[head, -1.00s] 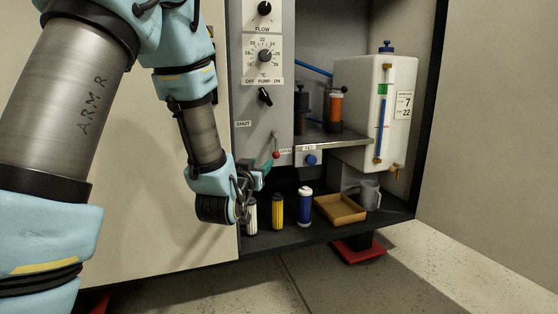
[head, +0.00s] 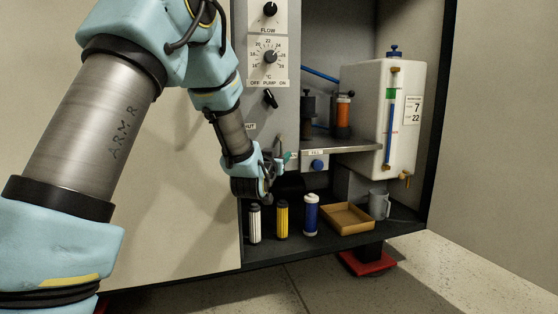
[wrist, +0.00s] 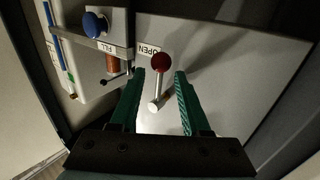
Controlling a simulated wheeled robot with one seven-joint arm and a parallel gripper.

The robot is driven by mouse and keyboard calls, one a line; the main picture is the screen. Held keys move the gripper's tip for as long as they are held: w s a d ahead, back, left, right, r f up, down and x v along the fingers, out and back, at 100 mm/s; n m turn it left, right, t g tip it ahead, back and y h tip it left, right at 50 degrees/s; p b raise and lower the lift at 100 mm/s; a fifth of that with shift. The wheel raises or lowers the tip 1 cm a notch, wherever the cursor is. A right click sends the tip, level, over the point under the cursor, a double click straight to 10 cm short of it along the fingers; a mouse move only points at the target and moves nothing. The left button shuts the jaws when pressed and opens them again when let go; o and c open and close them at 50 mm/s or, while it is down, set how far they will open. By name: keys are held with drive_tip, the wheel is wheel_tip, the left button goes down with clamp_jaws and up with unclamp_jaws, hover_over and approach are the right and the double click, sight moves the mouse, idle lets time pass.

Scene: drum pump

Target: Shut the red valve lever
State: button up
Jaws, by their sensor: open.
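The red valve lever (wrist: 161,63) has a dark red ball on a thin metal rod on the grey panel. In the wrist view its ball lies beside the OPEN label (wrist: 149,50). My gripper (wrist: 160,74) is open, with one green finger on each side of the lever and visible gaps to both. The ball is around the level of the fingertips; I cannot tell the exact depth. In the head view my gripper (head: 287,158) is at the panel's lower part and hides the ball. A bit of the rod (head: 279,141) shows above it.
A blue knob (head: 317,165) on the FILL plate sits just right of my gripper. A metal shelf (head: 350,148) and white tank (head: 404,100) are farther right. Below stand a white (head: 255,224), a yellow (head: 282,218) and a blue cartridge (head: 311,214), beside a tan tray (head: 347,231).

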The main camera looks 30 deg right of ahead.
clamp_jaws()
idle(0.4)
